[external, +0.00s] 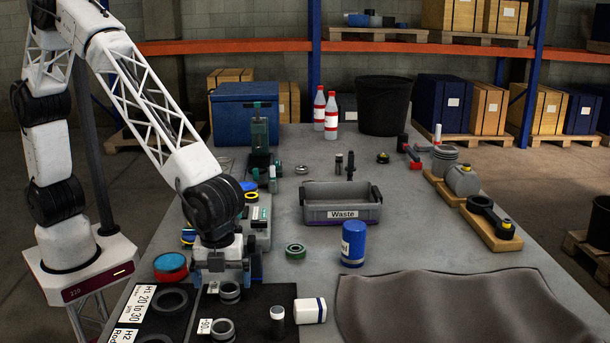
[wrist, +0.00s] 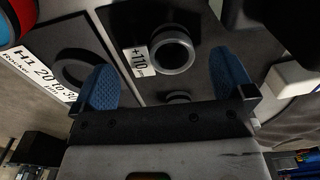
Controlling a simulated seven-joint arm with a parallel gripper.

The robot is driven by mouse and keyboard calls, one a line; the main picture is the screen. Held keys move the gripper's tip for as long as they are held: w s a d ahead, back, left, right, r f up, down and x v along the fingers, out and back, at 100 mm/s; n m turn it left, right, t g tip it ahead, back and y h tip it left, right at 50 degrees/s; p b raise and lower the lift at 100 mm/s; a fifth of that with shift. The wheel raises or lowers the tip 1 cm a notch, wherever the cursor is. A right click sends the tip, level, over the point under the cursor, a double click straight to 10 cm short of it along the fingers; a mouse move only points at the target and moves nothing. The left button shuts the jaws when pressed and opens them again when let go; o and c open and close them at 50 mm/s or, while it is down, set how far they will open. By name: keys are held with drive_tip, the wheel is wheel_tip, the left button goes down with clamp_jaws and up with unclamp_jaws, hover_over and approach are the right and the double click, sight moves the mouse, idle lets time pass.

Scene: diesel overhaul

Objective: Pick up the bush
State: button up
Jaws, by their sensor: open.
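A grey ring-shaped bush (wrist: 172,50) stands on a black mat beside a white "+110" label in the wrist view. A second, partly hidden ring (wrist: 178,97) lies closer to the gripper, between the fingers in the picture. In the external view two grey bushes show on the mat, one just below my gripper (external: 229,292) and one nearer the front edge (external: 222,331). I cannot tell which one the task means. My gripper (wrist: 166,82) is open, with blue finger pads apart and nothing held. In the external view my gripper (external: 228,268) hangs low over the mat's back edge.
A flat dark ring (external: 170,300) lies by the "H1 20 to 30" label. A blue filter (external: 353,243) and Waste bin (external: 341,203) are farther right.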

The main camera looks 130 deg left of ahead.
sight(224, 288)
drive_tip(key=shift+f, duration=1.5)
drive_tip(key=c, duration=1)
drive_tip(key=shift+r, duration=5.05)
